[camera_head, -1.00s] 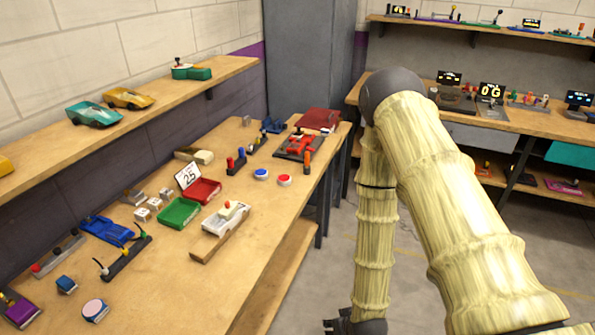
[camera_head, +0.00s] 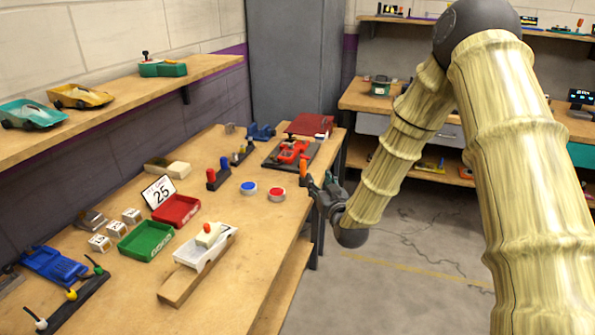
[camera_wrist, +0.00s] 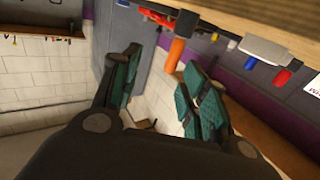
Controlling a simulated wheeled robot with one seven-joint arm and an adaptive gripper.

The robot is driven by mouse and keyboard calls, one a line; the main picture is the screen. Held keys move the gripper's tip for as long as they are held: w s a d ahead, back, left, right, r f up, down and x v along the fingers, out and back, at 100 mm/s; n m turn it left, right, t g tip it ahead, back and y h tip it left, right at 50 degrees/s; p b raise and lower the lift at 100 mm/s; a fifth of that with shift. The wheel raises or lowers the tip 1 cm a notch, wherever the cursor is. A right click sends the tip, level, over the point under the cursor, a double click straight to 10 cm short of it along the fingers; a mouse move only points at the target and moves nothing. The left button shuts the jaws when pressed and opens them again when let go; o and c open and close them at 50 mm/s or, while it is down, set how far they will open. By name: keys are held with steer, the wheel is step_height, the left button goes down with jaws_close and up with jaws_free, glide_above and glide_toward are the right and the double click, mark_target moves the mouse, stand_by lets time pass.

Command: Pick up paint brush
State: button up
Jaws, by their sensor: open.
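My gripper (camera_head: 325,186) is open and empty at the right edge of the workbench in the head view. Its two green-padded fingers spread apart in the wrist view (camera_wrist: 160,72). An upright orange cylinder (camera_head: 303,168) stands at the bench edge, just beside the fingertips. It also shows in the wrist view (camera_wrist: 176,54), seen upside down, beyond the gap between the fingers and closer to the right finger. It may be the paint brush, but no bristles show clearly. I cannot tell whether a finger touches it.
A red car on a dark stand (camera_head: 291,152) sits behind the orange cylinder. A red button (camera_head: 276,194) and a blue button (camera_head: 248,187) lie to its left. Green (camera_head: 147,239) and red (camera_head: 176,210) trays stand further left. Open floor lies right of the bench (camera_head: 240,270).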

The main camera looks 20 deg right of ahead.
mark_target(305, 167)
steer(key=w, duration=0.1)
steer(key=w+a, duration=0.1)
steer(key=w, duration=0.1)
steer(key=w+a, duration=0.1)
steer(key=shift+w+a+r, duration=0.15)
steer(key=shift+w+a, duration=0.05)
steer(key=shift+w, duration=0.3)
steer(key=shift+w+d+p, duration=0.1)
steer(key=shift+d+p, duration=0.1)
steer(key=shift+p, duration=0.1)
steer(key=shift+w+r, duration=0.3)
steer(key=w, duration=0.2)
steer(key=shift+w+a+p, duration=0.3)
steer(key=shift+p, duration=0.1)
steer(key=shift+w+d, duration=0.15)
steer(key=shift+w, duration=0.4)
steer(key=shift+w, duration=0.1)
